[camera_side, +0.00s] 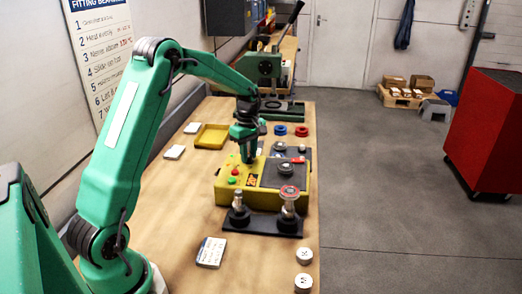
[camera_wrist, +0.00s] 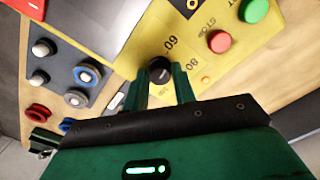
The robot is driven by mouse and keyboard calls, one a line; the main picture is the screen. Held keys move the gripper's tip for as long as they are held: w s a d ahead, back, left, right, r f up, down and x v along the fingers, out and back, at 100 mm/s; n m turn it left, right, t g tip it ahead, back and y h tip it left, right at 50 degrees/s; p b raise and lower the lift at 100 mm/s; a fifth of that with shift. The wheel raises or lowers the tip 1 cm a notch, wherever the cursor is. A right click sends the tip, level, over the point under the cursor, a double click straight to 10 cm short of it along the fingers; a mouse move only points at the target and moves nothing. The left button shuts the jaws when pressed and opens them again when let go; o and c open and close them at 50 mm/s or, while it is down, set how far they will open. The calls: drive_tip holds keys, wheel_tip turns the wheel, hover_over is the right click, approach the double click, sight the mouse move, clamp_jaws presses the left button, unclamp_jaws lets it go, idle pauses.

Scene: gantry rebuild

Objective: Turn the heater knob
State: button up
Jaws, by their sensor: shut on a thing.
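The yellow heater box (camera_side: 222,191) stands on the workbench, with a red and a green button on its top. In the wrist view its yellow panel (camera_wrist: 196,60) shows printed numbers around a black knob (camera_wrist: 159,70). My gripper (camera_wrist: 163,84) has its two green fingers on either side of the black knob and is shut on it. In the side view my gripper (camera_side: 247,158) points down onto the box's yellow part, and the knob is hidden there. The red button (camera_wrist: 219,42) and green button (camera_wrist: 253,10) lie right of the knob in the wrist view.
A dark plate (camera_side: 282,172) with a round fitting covers the box's right part. Two upright metal posts (camera_side: 289,201) stand in front. Blue and red rings (camera_side: 302,131) and a yellow tray (camera_side: 211,136) lie behind.

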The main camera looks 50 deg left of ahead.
sight(249, 156)
drive_tip(key=m, duration=1.2)
idle(0.5)
drive_tip(key=o, duration=1)
drive_tip(key=shift+r, duration=0.1)
drive_tip(key=shift+r, duration=3.85)
drive_tip(key=shift+d+r, duration=0.1)
